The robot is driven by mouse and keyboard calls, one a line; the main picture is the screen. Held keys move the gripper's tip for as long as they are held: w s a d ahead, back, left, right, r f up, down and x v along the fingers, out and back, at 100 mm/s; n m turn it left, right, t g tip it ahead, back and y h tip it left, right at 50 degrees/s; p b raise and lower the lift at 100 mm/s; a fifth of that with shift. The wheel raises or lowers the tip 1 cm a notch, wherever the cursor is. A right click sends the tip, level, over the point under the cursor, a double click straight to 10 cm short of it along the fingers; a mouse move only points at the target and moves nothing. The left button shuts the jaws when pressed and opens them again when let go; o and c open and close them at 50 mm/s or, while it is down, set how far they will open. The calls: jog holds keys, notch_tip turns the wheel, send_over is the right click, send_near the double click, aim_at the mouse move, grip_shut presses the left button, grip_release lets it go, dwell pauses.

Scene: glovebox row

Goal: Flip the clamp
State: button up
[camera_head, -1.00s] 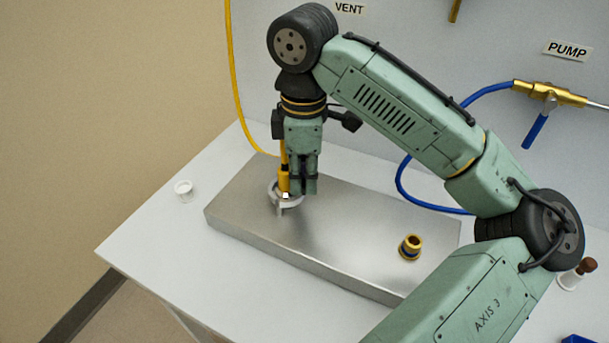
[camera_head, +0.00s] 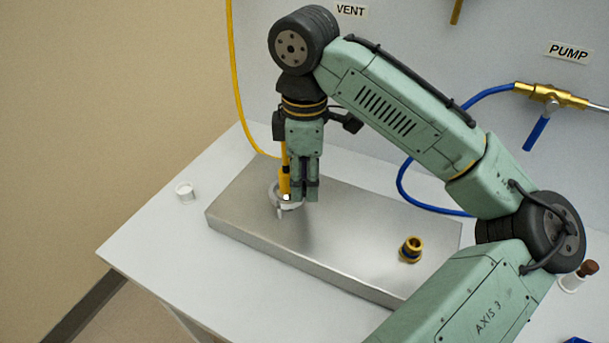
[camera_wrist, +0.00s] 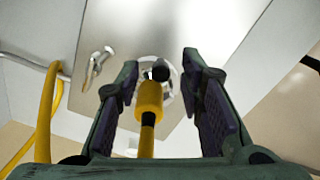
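A pale metal clamp ring (camera_head: 275,195) sits on the left part of the metal slab, around the foot of a yellow hose end (camera_head: 284,180). A small lever or tab shows at its near side. In the wrist view the clamp ring (camera_wrist: 173,87) is partly hidden by the yellow hose end (camera_wrist: 149,97). My gripper (camera_head: 305,197) points down just to the right of the hose end, over the ring's right side. In the wrist view my gripper (camera_wrist: 160,75) has its fingers apart with nothing held between them. Whether a finger touches the clamp is unclear.
The metal slab (camera_head: 330,235) lies on a white table (camera_head: 150,240). A white cap (camera_head: 185,192) is at left. A yellow hose (camera_head: 237,90) and a blue hose (camera_head: 405,185) run near my arm.

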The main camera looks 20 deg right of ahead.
aim_at(304, 183)
notch_tip(304, 183, up, 12)
dwell(0.5)
dwell(0.6)
